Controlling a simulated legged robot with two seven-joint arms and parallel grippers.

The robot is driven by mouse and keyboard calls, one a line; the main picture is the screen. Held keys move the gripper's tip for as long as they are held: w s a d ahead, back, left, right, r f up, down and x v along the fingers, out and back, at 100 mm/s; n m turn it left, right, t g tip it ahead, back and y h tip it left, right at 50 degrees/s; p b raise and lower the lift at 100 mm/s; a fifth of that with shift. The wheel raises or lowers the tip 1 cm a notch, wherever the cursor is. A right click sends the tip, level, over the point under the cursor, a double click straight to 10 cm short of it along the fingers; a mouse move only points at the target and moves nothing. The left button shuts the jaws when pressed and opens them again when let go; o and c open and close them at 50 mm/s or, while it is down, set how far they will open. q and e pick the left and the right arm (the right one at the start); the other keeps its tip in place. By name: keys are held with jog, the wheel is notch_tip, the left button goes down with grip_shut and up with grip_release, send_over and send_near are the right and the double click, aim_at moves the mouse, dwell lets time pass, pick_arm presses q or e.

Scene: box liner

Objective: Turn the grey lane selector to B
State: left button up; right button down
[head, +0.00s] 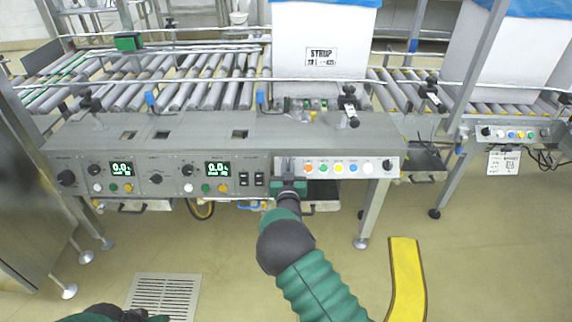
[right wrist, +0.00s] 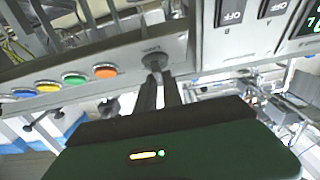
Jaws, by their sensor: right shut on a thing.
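The grey lane selector (right wrist: 155,59) is a round knob on the front panel, seen in the right wrist view between the black OFF switches and the orange button. My right gripper (right wrist: 159,80) is shut on it, with both fingers reaching up to the knob. In the head view my right gripper (head: 289,182) is at the front panel, just left of the coloured buttons, and largely covers the selector. The selector's pointer and its lane letters cannot be read. Part of my left arm shows at the bottom left edge of the head view; its fingers cannot be made out.
The grey console (head: 215,130) carries two lit displays, other dark knobs and a row of coloured buttons (head: 338,168). Roller conveyors (head: 190,82) and a white box (head: 318,45) with a blue liner stand behind. The floor in front is clear, with a drain grate (head: 162,294) and yellow strip (head: 405,280).

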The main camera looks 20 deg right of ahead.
jog(key=shift+a+f+m+h, duration=0.1)
jog(key=shift+f+m+h, duration=0.2)
jog(key=shift+m, duration=0.1)
jog(key=shift+m+g+h+b, duration=0.3)
jog(key=shift+m+g+h, duration=0.15)
jog(key=shift+m, duration=0.25)
jog(key=shift+m+g+h, duration=0.45)
jog(key=shift+m+h, duration=0.4)
jog(key=shift+m, duration=0.25)
jog(key=m+g+h, duration=0.1)
jog(key=m, duration=0.1)
jog(key=m+g+h, duration=0.2)
jog(key=m, duration=0.1)
jog(key=shift+a, duration=0.1)
jog(key=shift+a+m+g+h, duration=0.1)
jog(key=shift+m+g+h, duration=0.3)
jog(key=shift+m+g, duration=0.6)
jog(key=shift+m, duration=0.3)
jog(key=c, duration=1.5)
grip_release()
